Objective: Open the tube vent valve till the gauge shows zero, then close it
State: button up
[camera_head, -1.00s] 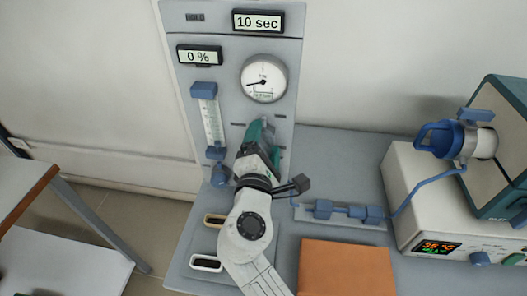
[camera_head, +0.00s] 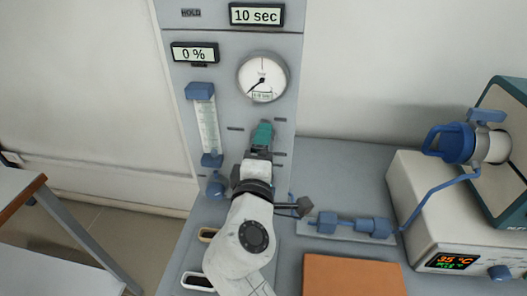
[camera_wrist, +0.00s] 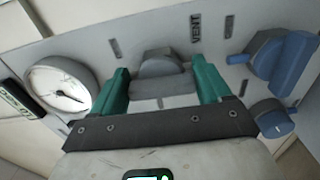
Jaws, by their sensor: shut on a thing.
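The tube vent valve has a grey knob (camera_wrist: 158,64) beside the word VENT in the wrist view. My gripper (camera_wrist: 160,76) has its teal fingers on both sides of this knob and is shut on it. In the head view my gripper (camera_head: 263,136) is at the grey panel, upright, and hides the knob. The round white gauge (camera_head: 263,78) is on the panel above my gripper. Its needle points to the lower left. The gauge (camera_wrist: 62,86) also shows at the left of the wrist view. Its small digital readout is too small to read.
A flowmeter (camera_head: 206,125) with blue fittings is left of my gripper. Displays read 0 % (camera_head: 194,52) and 10 sec (camera_head: 256,15). A blue-fitted line (camera_head: 350,225), brown mat (camera_head: 352,275) and controller box (camera_head: 415,190) are to the right. Blue knobs (camera_wrist: 272,118) sit near the gripper's right side.

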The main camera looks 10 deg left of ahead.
jog(key=shift+f, duration=0.1)
jog(key=o, duration=1)
jog(key=shift+c, duration=0.2)
jog(key=shift+s, duration=0.1)
jog(key=s, duration=1)
jog(key=shift+s+a, duration=0.15)
jog(key=shift+s, duration=0.1)
